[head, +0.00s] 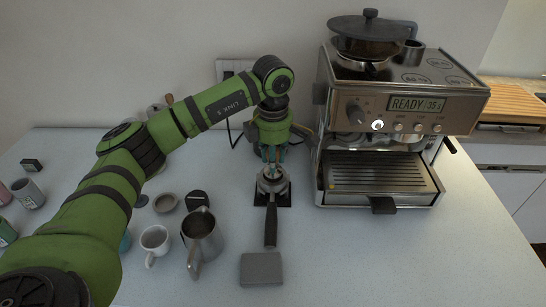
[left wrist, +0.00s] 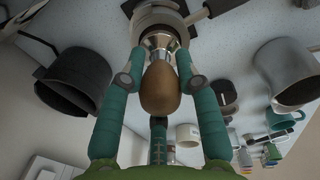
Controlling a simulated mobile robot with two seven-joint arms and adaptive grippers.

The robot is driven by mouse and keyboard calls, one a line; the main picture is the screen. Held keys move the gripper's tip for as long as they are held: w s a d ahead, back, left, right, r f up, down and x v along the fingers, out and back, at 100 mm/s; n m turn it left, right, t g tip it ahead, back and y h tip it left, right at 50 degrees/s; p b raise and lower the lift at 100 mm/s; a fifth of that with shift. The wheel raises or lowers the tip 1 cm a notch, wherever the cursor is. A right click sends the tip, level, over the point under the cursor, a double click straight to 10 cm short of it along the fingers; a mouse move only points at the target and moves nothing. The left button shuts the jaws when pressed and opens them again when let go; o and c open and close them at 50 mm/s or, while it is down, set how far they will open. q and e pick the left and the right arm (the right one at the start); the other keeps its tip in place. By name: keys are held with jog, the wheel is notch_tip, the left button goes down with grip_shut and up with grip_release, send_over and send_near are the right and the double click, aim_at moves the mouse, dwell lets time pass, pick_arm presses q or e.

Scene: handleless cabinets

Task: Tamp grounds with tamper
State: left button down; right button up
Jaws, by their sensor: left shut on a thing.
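The tamper has a brown wooden handle (left wrist: 160,88) and a bright metal base, seen best in the left wrist view. In the head view the fingers mostly hide the tamper. The portafilter (head: 271,226) lies with its black handle toward me and its metal basket on a dark square mat. The basket also shows in the left wrist view (left wrist: 158,14), at the tamper's base. The grounds are hidden, and I cannot tell how deep the base sits. My right gripper is out of view.
The espresso machine (head: 365,125) stands close right of the portafilter. A metal pitcher (head: 202,236), a white cup (head: 154,240) and a small round dish (head: 165,203) stand to the left. A grey block (head: 261,269) lies in front. The counter's right front is clear.

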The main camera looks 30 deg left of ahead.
pick_arm(q)
jog(key=shift+f+b, duration=0.25)
jog(key=shift+b, duration=0.1)
dwell(1.1)
jog(key=shift+s+f+b, duration=0.2)
jog(key=shift+f+b, duration=0.35)
jog(key=shift+f, duration=0.35)
dwell(0.8)
dwell(0.8)
jog(key=shift+w+r+p, duration=0.25)
jog(key=shift+r+p, duration=0.4)
jog(key=shift+r, duration=0.2)
jog(key=shift+s+r+p, duration=0.1)
jog(key=shift+r+p, duration=0.4)
jog(key=shift+r, duration=0.45)
jog(key=shift+r+p, duration=1.2)
jog(key=shift+r, duration=0.7)
